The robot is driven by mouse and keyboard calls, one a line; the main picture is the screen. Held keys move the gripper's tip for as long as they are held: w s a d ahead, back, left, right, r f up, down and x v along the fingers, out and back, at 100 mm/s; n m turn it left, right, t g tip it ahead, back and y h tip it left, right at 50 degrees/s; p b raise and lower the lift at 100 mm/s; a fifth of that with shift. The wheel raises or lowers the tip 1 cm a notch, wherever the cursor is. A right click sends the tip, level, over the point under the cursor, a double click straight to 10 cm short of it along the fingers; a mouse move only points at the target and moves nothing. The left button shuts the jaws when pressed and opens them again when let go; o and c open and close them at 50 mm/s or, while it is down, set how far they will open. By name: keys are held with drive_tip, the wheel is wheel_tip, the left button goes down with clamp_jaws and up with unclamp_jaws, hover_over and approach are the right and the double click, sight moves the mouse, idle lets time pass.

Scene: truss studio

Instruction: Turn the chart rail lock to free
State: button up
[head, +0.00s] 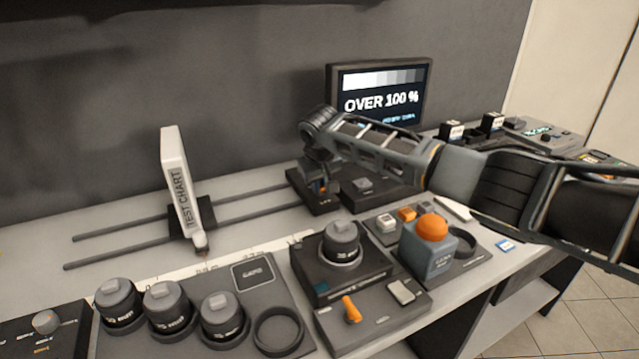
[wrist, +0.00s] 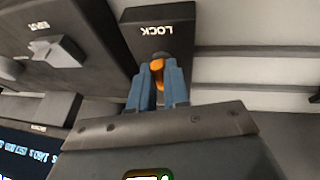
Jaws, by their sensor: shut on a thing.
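The chart rail lock is a dark block (wrist: 160,14) marked LOCK in the wrist view, with a small orange lever (wrist: 157,68) on it. My gripper (wrist: 158,78) has its two blue-grey fingers closed on either side of this lever. In the head view my gripper (head: 318,182) reaches down to the lock block (head: 322,207) at the right end of the rails. The lever is mostly hidden there, and I cannot tell its exact angle. The white test chart (head: 174,165) stands upright on its carriage, left along the two rails (head: 120,231).
A monitor (head: 379,92) reading OVER 100 % stands behind my arm. Lenses (head: 167,305), a dark camera unit (head: 341,270) and a grey box with an orange dome (head: 428,257) fill the front of the bench. A dark box with a grey knob (wrist: 52,50) adjoins the lock.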

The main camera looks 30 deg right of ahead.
clamp_jaws()
drive_tip(key=shift+n, duration=0.3)
drive_tip(key=n+y+p, duration=0.1)
drive_tip(key=n, duration=0.1)
drive_tip(key=shift+s+d+n, duration=0.1)
drive_tip(key=shift+d+n, duration=0.05)
drive_tip(key=shift+n, duration=0.25)
drive_tip(key=n+y, duration=0.1)
drive_tip(key=n+b, duration=0.1)
drive_tip(key=n, duration=0.1)
drive_tip(key=n+y+b, duration=0.1)
drive_tip(key=n, duration=0.1)
drive_tip(key=shift+d+f+y, duration=0.2)
drive_tip(key=shift+d+y, duration=0.1)
drive_tip(key=n+b, duration=0.2)
drive_tip(key=n+y+b, duration=0.1)
drive_tip(key=n+b, duration=0.1)
drive_tip(key=n+y+b, duration=0.1)
drive_tip(key=b, duration=0.1)
drive_tip(key=shift+w+d+n+g, duration=0.25)
drive_tip(key=shift+w+n+g, duration=0.05)
drive_tip(key=shift+n, duration=0.1)
drive_tip(key=n+b, duration=0.2)
drive_tip(key=n+g+y+b, duration=0.1)
drive_tip(key=b, duration=0.2)
drive_tip(key=shift+w+d+r+n, duration=0.1)
drive_tip(key=shift+r+n, duration=0.05)
drive_tip(key=shift+n, duration=0.25)
drive_tip(key=shift+r, duration=0.1)
